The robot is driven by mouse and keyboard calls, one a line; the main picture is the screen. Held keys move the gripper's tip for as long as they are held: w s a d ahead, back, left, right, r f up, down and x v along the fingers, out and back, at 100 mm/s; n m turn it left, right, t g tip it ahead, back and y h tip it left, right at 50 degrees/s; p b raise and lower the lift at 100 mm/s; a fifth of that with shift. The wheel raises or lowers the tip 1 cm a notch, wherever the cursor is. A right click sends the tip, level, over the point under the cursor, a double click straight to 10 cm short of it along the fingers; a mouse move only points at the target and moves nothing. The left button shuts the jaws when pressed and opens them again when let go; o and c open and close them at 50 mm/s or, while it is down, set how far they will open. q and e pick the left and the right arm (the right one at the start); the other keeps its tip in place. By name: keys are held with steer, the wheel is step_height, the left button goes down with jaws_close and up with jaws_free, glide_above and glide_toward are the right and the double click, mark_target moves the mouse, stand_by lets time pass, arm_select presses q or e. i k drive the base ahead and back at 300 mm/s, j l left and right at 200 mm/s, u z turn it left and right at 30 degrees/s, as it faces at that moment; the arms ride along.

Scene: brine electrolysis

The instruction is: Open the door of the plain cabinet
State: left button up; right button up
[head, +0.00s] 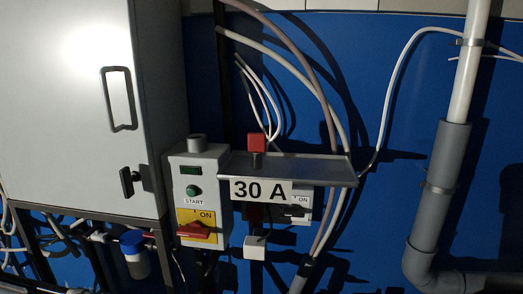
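The plain cabinet (65,120) is a light grey box at the left of the head view, cut off by the top and left edges. Its door looks shut. A dark upright loop handle (119,99) sits on the door's right part. A black knob or latch (129,181) is near the door's lower right corner. Neither of my grippers is in view.
Right of the cabinet is a grey control box (199,195) with a green START button and a red and yellow switch. A grey shelf (300,168) labelled 30 A juts out beside it. Cables and a thick grey pipe (437,195) run along the blue wall (400,150).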

mark_target(73, 114)
steer(key=k+l+u, duration=0.1)
steer(key=u, duration=1.15)
